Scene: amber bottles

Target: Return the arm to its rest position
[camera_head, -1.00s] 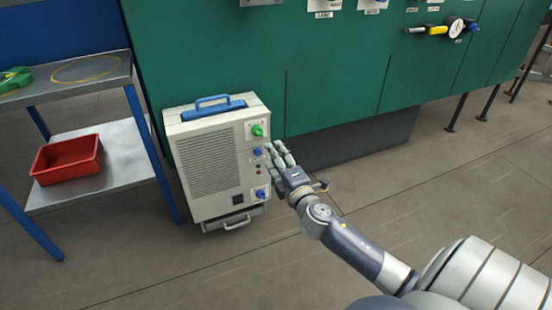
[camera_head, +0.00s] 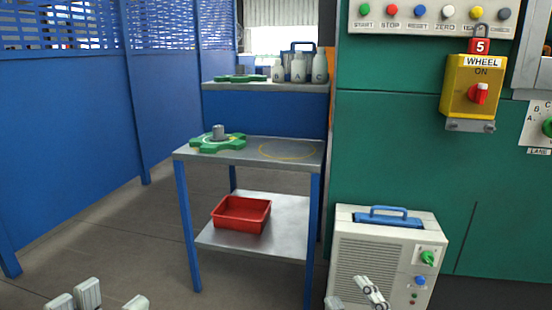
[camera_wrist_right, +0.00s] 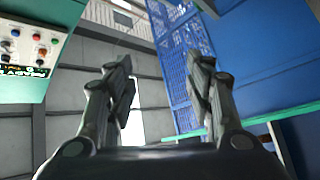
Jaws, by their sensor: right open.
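My right gripper (camera_head: 352,297) shows at the bottom of the head view, in front of the pale cabinet (camera_head: 378,270). Its fingers are spread with nothing between them. In the right wrist view the two fingers (camera_wrist_right: 160,95) stand apart and empty, pointing up toward a wall and blue mesh panels. My left gripper (camera_head: 110,302) shows only by its fingertips at the bottom left edge. They stand apart, and no object shows between them. Most of both arms is out of view.
A blue-legged table (camera_head: 245,152) carries a green part (camera_head: 218,143); a red bin (camera_head: 241,214) sits on its lower shelf. Several bottles (camera_head: 298,69) stand on a shelf behind. A green machine (camera_head: 400,160) with a yellow switch box (camera_head: 473,86) fills the right.

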